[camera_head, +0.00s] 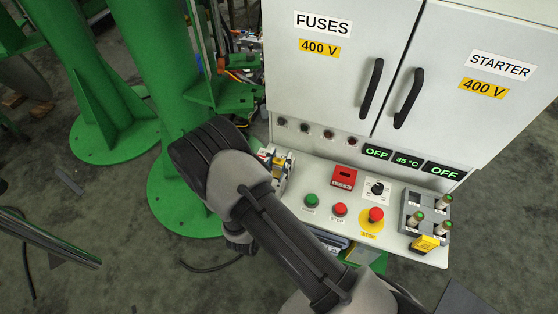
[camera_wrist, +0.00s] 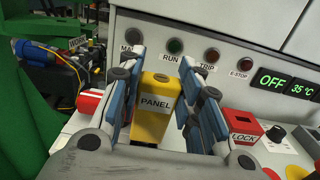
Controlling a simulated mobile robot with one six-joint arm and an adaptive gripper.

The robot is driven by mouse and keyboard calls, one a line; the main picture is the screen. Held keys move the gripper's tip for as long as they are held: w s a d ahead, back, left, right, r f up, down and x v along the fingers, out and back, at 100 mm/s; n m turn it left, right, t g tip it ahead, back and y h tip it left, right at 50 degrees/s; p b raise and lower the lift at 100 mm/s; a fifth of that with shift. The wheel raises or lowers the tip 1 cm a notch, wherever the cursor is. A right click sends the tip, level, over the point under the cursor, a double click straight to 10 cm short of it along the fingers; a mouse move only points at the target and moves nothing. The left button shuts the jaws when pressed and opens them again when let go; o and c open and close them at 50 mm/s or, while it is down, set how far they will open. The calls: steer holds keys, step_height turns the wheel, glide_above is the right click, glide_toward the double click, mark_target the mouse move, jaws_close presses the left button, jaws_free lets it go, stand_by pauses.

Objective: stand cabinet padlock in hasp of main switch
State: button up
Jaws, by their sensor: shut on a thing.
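A yellow block-shaped piece (camera_wrist: 155,108) with a white PANEL label, seemingly the padlock, stands between the fingers of my gripper (camera_wrist: 160,75). My gripper is shut on it. In the head view my gripper (camera_head: 276,170) is at the left end of the cabinet's ledge, largely behind my own arm, with a little of the yellow piece (camera_head: 279,161) showing. A red and white part (camera_wrist: 88,103), possibly of the main switch, lies left of the fingers in the wrist view. The hasp is not discernible, and the shackle is hidden.
The cabinet (camera_head: 345,50) rises behind the ledge. A red LOCK box (camera_head: 344,178), buttons and a selector (camera_head: 377,188) are right of my gripper. Green columns (camera_head: 165,80) stand left.

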steer(key=shift+f+b, duration=0.45)
steer(key=shift+f, duration=0.25)
steer(key=o, duration=1.2)
steer(key=v, duration=1.2)
steer(key=shift+r, duration=0.1)
